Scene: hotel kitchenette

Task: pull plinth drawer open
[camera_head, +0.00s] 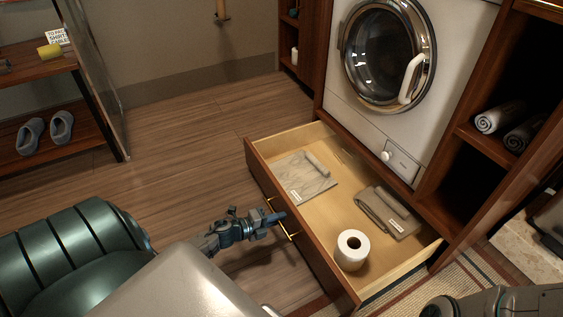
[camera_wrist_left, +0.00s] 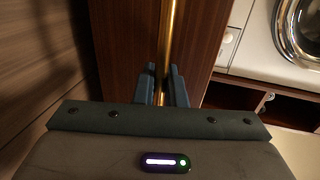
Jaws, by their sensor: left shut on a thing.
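The plinth drawer (camera_head: 262,176) is pulled out below the washing machine, with its light wooden inside showing. In it are a toilet roll (camera_head: 351,250), a grey folded cloth (camera_head: 387,212) and a flat grey-patterned item (camera_head: 306,178). My left gripper (camera_head: 277,217) is at the drawer's front, shut on its brass bar handle (camera_head: 290,229). In the left wrist view the fingers (camera_wrist_left: 163,85) sit on either side of the brass handle (camera_wrist_left: 171,35), against the brown drawer front (camera_wrist_left: 135,50). My right gripper is not in view; part of my right arm shows at the lower right.
The washing machine (camera_head: 345,88) stands above the drawer. An open shelf with rolled towels (camera_head: 500,117) is at the right. A rack with slippers (camera_head: 47,135) is at the left. Wooden floor (camera_head: 185,150) lies clear between the rack and drawer. A striped rug (camera_head: 450,285) is at the lower right.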

